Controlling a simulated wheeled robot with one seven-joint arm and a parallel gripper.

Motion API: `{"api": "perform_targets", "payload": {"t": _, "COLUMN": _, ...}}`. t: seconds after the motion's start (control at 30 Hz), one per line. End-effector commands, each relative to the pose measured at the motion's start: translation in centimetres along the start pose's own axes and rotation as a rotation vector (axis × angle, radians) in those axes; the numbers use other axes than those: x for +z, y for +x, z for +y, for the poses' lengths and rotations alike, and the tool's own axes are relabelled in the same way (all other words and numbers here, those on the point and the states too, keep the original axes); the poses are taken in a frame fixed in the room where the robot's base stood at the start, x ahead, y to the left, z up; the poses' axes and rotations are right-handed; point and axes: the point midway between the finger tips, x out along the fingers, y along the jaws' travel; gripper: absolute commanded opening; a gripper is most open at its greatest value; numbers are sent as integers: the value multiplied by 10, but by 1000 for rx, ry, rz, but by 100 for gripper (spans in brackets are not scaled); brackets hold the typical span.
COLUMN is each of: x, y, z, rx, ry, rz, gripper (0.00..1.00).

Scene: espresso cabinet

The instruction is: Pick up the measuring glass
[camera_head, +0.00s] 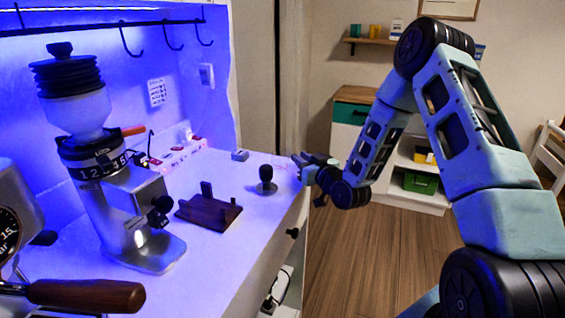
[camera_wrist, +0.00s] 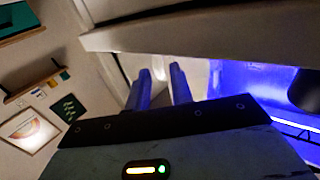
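I cannot make out the measuring glass with certainty in either view. In the head view, faint pale marks show on the white counter (camera_head: 225,262) just left of my gripper (camera_head: 302,172), too unclear to name. My gripper is at the counter's far right edge, to the right of the black tamper. In the wrist view, the two fingers of my gripper (camera_wrist: 160,72) stand apart with a clear gap between them. A small bright patch shows beyond the gap, and I cannot tell what it is. Nothing is seen held.
A black tamper (camera_head: 265,181) and a dark wooden stand (camera_head: 208,213) are on the counter. A coffee grinder (camera_head: 150,245) stands at left, with a portafilter handle (camera_head: 85,295) in front. A low cabinet (camera_head: 350,113) stands beyond the floor. Counter space around the tamper is clear.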

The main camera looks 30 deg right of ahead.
Motion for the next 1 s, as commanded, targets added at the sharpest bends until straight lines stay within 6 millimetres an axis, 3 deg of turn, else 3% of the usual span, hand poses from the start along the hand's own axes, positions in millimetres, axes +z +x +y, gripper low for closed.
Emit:
{"api": "perform_targets", "payload": {"t": 0.1, "x": 0, "y": 0, "z": 0, "rx": 0, "ry": 0, "rz": 0, "gripper": 20}}
{"api": "perform_targets", "payload": {"t": 0.17, "x": 0, "y": 0, "z": 0, "rx": 0, "ry": 0, "rz": 0, "gripper": 3}}
{"api": "perform_targets", "payload": {"t": 0.2, "x": 0, "y": 0, "z": 0, "rx": 0, "ry": 0, "rz": 0, "gripper": 0}}
{"api": "perform_targets", "payload": {"t": 0.67, "x": -6, "y": 0, "z": 0, "rx": 0, "ry": -1, "rz": 2, "gripper": 0}}
{"api": "perform_targets", "payload": {"t": 1.0, "x": -55, "y": -1, "z": 0, "rx": 0, "ry": -4, "rz": 4, "gripper": 0}}
